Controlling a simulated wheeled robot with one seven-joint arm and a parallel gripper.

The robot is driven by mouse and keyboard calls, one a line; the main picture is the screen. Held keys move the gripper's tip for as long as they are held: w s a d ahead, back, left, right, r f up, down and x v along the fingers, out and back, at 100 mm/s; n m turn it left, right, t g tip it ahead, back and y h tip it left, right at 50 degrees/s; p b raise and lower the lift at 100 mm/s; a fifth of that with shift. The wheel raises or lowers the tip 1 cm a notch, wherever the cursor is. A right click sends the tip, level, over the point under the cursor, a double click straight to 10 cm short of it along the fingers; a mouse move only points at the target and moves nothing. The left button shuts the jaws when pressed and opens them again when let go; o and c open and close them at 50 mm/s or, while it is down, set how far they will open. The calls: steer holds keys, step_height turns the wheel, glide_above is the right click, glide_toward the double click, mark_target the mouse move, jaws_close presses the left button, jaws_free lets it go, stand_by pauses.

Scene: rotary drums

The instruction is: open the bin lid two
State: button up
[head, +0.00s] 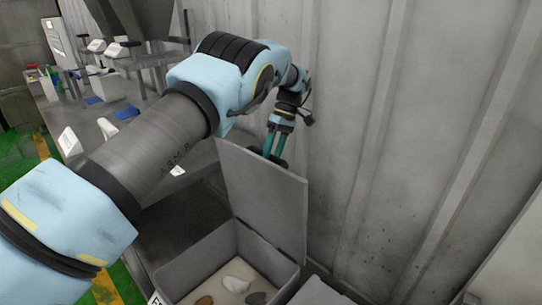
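A grey bin (238,247) stands at the bottom middle of the head view. Its flat grey lid (265,195) is raised and stands nearly upright at the back of the box. Inside the bin lie a few stones or lumps, one white, one brown and one dark grey, on a pale floor. My gripper (276,156) is just behind the lid's top edge, pointing down with teal fingers. The fingertips are partly hidden by the lid, and I cannot tell whether they touch it or how far apart they are.
A corrugated grey wall (370,130) rises close behind and right of the bin. Another grey lid or surface (318,291) lies to the bin's right. A bench (95,125) with trays and small items is at left, above a green floor with a yellow line.

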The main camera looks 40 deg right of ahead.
steer(key=shift+o, duration=0.3)
steer(key=shift+w+r, duration=0.1)
steer(key=shift+r, duration=0.05)
steer(key=shift+d+r+b, duration=0.3)
steer(key=shift+d+r, duration=0.05)
steer(key=shift+r, duration=0.15)
steer(key=p+v, duration=0.4)
steer(key=v, duration=0.2)
steer(key=shift+r, duration=0.2)
steer(key=shift+p, duration=0.35)
